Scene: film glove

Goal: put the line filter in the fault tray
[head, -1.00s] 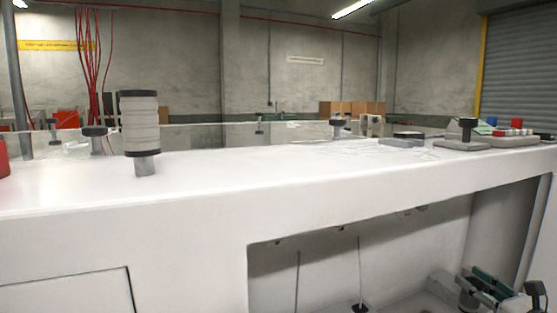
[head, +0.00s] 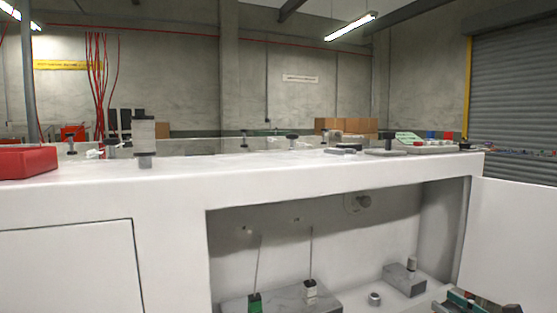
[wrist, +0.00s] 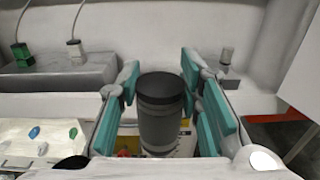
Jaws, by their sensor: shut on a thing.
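My gripper (wrist: 163,105) has teal finger pads, which stand on both sides of a dark grey banded cylinder with a black top, seemingly the line filter (wrist: 160,115). It is held upright between the pads. Part of my gripper also shows at the bottom right of the head view (head: 475,302), in front of the open compartment; the cylinder is not clear there. I cannot tell for certain which thing is the fault tray. A pale tray-like surface (wrist: 40,150) with small coloured pieces lies at the lower left of the wrist view.
A grey block (head: 285,300) with two thin-stemmed plugs stands inside the open compartment. A smaller grey block (head: 404,280) and a short metal cylinder (head: 374,299) are to its right. A white panel (head: 515,240) bounds the right side. A pale stacked cylinder (head: 144,135) and a red box (head: 28,163) are on the white top.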

